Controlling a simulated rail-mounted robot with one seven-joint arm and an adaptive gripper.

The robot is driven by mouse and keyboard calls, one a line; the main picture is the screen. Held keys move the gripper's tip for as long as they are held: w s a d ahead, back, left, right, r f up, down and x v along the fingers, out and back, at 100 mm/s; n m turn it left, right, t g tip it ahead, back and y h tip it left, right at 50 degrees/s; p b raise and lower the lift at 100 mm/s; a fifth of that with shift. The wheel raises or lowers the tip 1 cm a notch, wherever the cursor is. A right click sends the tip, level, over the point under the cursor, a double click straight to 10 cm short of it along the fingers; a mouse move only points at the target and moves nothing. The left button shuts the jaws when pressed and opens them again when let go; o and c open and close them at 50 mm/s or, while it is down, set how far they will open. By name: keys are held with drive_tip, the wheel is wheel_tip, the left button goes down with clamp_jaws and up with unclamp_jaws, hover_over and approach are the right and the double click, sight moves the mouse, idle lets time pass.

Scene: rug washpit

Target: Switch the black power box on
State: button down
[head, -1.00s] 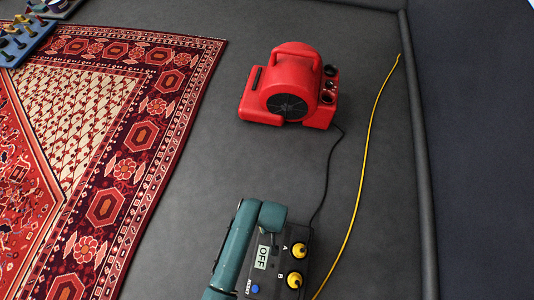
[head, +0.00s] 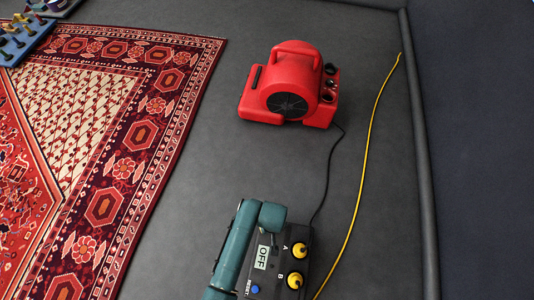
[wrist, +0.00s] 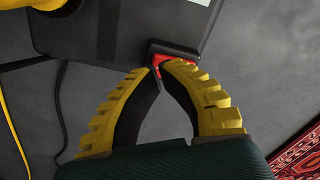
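The black power box (head: 295,266) lies at the bottom of the head view. Its display (head: 262,257) reads OFF. It has yellow plugs at sockets A (head: 299,250) and B (head: 295,280) and a blue RESET button (head: 255,289). My teal arm covers its left side, and my gripper is hidden there. In the wrist view, the box (wrist: 100,35) fills the top left, with a red switch (wrist: 160,60) in a black housing at its edge.
A red blower (head: 290,88) stands behind the box, joined by a black cable (head: 326,180). A yellow cable (head: 364,165) runs along the right. A patterned rug (head: 110,150) and a blue tray (head: 22,40) are at left. Grey floor between is clear.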

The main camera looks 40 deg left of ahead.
drive_tip(key=shift+f+b, duration=0.6)
drive_tip(key=shift+f, duration=0.45)
idle(0.4)
wheel_tip(320, 180, up, 7)
drive_tip(key=p, duration=0.8)
drive_tip(key=shift+r, duration=0.15)
